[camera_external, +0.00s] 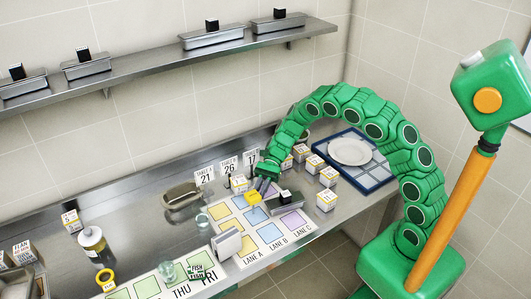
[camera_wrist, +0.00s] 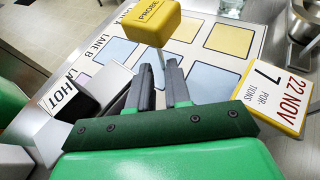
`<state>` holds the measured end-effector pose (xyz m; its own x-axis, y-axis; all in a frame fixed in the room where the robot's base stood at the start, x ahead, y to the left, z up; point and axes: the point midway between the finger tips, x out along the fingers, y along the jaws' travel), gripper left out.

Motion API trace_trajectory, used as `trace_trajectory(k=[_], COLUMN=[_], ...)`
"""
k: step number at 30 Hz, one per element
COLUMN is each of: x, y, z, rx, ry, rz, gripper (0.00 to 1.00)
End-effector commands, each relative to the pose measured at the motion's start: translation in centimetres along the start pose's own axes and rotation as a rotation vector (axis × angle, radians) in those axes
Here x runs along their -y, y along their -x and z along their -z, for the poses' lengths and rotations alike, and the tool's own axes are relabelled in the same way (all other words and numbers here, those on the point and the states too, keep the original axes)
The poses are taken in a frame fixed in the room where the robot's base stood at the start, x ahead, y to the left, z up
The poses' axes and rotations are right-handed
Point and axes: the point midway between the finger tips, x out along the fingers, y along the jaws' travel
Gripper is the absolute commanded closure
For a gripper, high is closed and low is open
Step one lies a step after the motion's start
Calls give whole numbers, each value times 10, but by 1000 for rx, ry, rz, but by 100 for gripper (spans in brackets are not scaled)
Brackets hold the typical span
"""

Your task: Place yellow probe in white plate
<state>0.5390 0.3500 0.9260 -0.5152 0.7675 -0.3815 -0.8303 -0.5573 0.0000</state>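The yellow probe (camera_external: 253,197) stands on the lane mat, just below and left of my gripper (camera_external: 264,182) in the external view. In the wrist view, its yellow head marked PROBE (camera_wrist: 152,22) shows just beyond my fingertips, with a thin metal stem below it. My gripper (camera_wrist: 160,68) has its two dark fingers apart, with a gap between them and nothing visibly clamped. Whether the stem reaches between the tips is unclear. The white plate (camera_external: 350,151) lies on a blue-edged tray (camera_external: 373,184) at the right, empty, behind my arm's arch.
Several labelled blocks, such as one (camera_external: 326,200), stand between the mat and tray. A steel container marked HOT (camera_wrist: 70,95) and a dated block (camera_wrist: 272,95) flank my fingers. Numbered cards (camera_external: 229,167) stand behind the mat. A wall shelf (camera_external: 150,68) runs above.

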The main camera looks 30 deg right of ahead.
Motion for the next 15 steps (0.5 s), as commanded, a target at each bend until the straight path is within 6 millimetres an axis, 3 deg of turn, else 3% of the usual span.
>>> trace_trajectory(k=[6,12,15], x=[1,0,0], y=[38,59,63], z=[0,0,0], rx=[0,-1,-1], ry=[1,0,-1], rz=[3,3,3], gripper=[82,82,70])
